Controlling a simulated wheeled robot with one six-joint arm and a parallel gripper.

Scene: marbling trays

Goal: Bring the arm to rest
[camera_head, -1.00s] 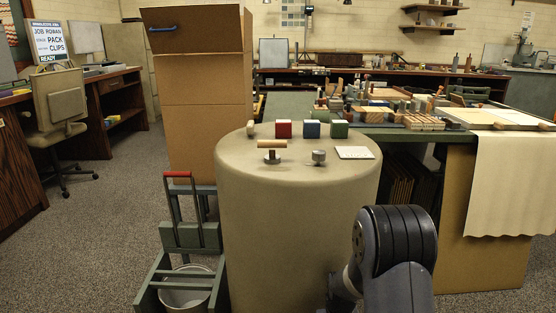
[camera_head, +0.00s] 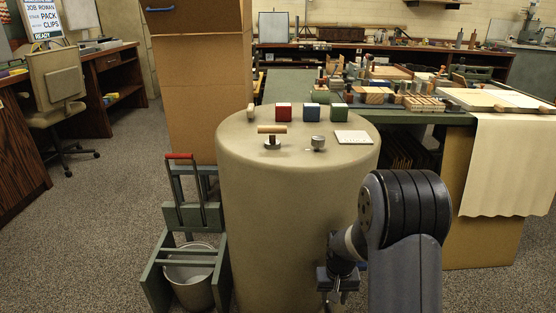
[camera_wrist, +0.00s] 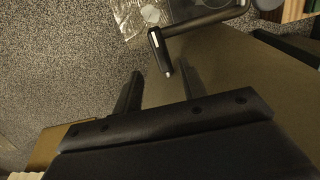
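My gripper (camera_head: 335,296) hangs low beside the front right of the round tan-covered stand (camera_head: 290,225), below its top. In the wrist view my gripper (camera_wrist: 160,72) has its two dark fingers apart, with nothing held between them. My arm reaches up from the bottom right of the head view and bends down to the gripper. The fingertips are small in the head view, and part of the wrist is hidden behind the arm.
A bucket (camera_head: 190,280) stands left; a cloth-draped bench (camera_head: 512,165) stands right. Left floor is open.

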